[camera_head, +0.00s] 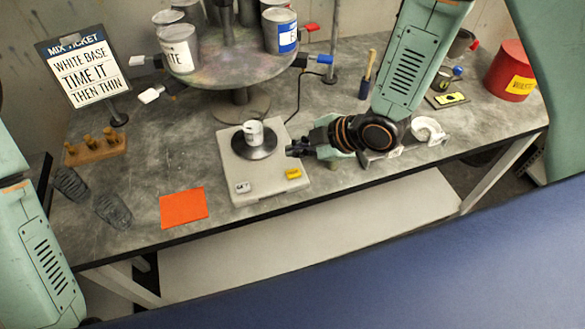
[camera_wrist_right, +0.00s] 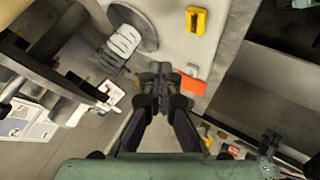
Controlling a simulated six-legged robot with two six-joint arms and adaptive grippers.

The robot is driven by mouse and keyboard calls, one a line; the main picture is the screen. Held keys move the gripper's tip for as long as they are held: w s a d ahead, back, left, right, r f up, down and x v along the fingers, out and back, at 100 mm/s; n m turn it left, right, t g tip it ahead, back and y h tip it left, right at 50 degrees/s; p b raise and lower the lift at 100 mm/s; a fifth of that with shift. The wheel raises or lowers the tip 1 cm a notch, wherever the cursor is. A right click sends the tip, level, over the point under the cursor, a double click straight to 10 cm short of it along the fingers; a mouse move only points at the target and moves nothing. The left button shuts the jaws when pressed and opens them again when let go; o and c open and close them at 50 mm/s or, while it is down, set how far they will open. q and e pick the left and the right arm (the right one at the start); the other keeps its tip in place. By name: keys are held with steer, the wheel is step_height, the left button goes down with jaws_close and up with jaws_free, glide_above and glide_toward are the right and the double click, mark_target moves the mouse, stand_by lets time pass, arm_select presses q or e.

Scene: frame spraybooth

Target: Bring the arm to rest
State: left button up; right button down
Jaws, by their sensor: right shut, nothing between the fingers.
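My right gripper (camera_head: 299,149) is shut and empty. In the head view it hangs just right of the grey mixing machine's round plate, pointing left. In the right wrist view the shut fingers (camera_wrist_right: 160,72) show in the middle, with nothing between them. My right arm comes down from the top right over the bench. On the left edge of the head view a green link of my left arm shows; the left gripper itself is out of sight. A small white cup (camera_head: 253,132) stands upright on the dark round plate of the machine (camera_head: 270,183).
An orange square (camera_head: 183,208) lies on the grey bench left of the machine. A round carousel with paint cans (camera_head: 178,50) stands behind. A red bin (camera_head: 510,72) is at right.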

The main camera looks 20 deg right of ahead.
steer(key=shift+d+m, duration=0.15)
steer(key=shift+m, duration=0.75)
steer(key=f+m, duration=0.1)
steer(key=s+d+f+m+h, duration=0.1)
steer(key=m, duration=0.1)
steer(key=s+m+b, duration=0.1)
steer(key=m, duration=0.1)
steer(key=shift+d+f+h, duration=0.3)
steer(key=shift+f, duration=0.1)
steer(key=s+d+f+m+g+h+b, duration=0.2)
steer(key=s+f+m+b, duration=0.3)
steer(key=s+f+b, duration=0.4)
steer(key=s+d+f+m+g+h+b, duration=0.2)
steer(key=s+f+b, duration=0.7)
steer(key=s+f, duration=0.9)
step_height(320, 180, down, 2)
steer(key=d+m+g, duration=0.2)
steer(key=m, duration=0.2)
steer(key=shift+s+g+h, duration=0.3)
steer(key=shift+s+h, duration=0.1)
steer(key=shift+d, duration=0.1)
